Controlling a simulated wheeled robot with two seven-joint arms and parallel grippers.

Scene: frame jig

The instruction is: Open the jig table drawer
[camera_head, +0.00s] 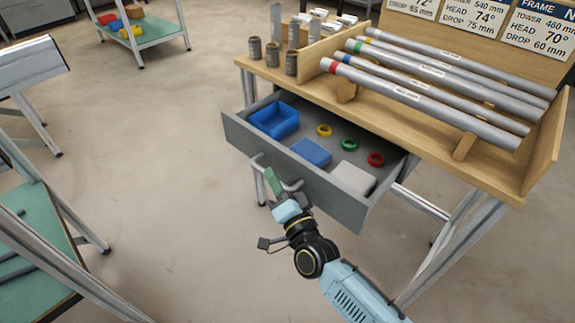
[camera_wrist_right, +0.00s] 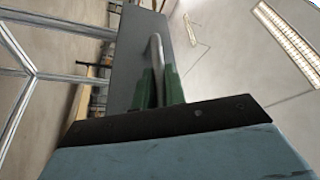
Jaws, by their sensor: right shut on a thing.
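The grey jig table drawer (camera_head: 325,188) hangs pulled out under the wooden jig table (camera_head: 305,86), and its inside shows. A pale bar handle (camera_head: 258,178) stands out from its front panel. My right gripper (camera_head: 275,183) is at the handle, its green fingers shut on it. In the right wrist view the handle (camera_wrist_right: 156,58) passes between the green fingers (camera_wrist_right: 160,88), with the drawer front (camera_wrist_right: 132,60) beyond. My left gripper is not in view.
The drawer holds a blue bin (camera_head: 274,119), a blue block (camera_head: 311,152), a white block (camera_head: 353,178) and coloured rings (camera_head: 349,144). Tubes (camera_head: 420,104) and metal cylinders (camera_head: 272,54) are on the table. A green-topped stand (camera_head: 40,245) is at left. Floor (camera_head: 165,200) in front is clear.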

